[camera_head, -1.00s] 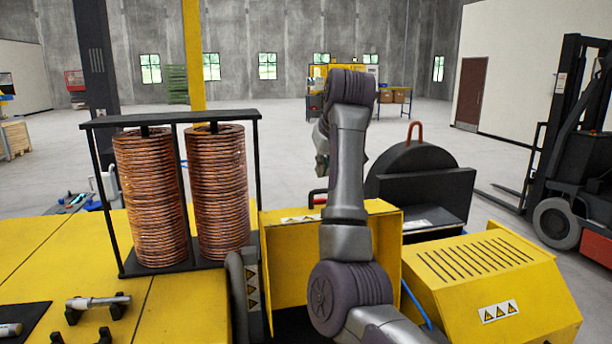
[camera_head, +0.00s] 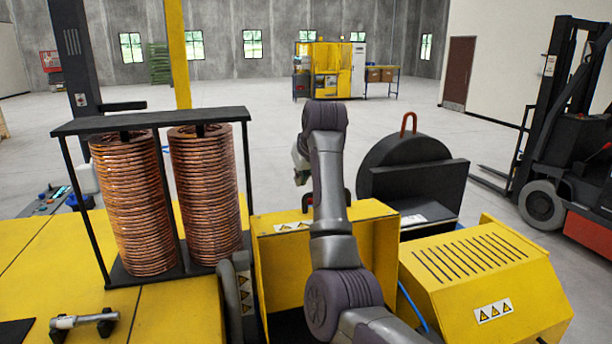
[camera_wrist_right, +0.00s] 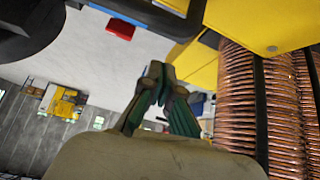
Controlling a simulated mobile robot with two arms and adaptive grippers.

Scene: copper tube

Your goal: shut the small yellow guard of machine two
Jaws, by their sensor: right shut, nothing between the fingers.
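A small open yellow guard (camera_head: 283,262) stands raised in the middle of the head view, hollow side facing me. A dark handle (camera_head: 307,202) shows at its top edge. My right arm crosses in front of the guard and hides part of it. My right gripper (camera_head: 300,168) is above and beyond the guard's top edge, partly hidden by my arm. In the right wrist view its fingertips (camera_wrist_right: 157,72) are together with nothing between them. A yellow surface (camera_wrist_right: 195,60) lies close beyond the fingers there; I cannot tell whether they touch. My left gripper is not in view.
Two copper coils (camera_head: 128,205) on a black rack stand left of the guard. A slotted yellow cover (camera_head: 470,262) lies to the right. A forklift (camera_head: 570,150) is farther right; open floor lies beyond.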

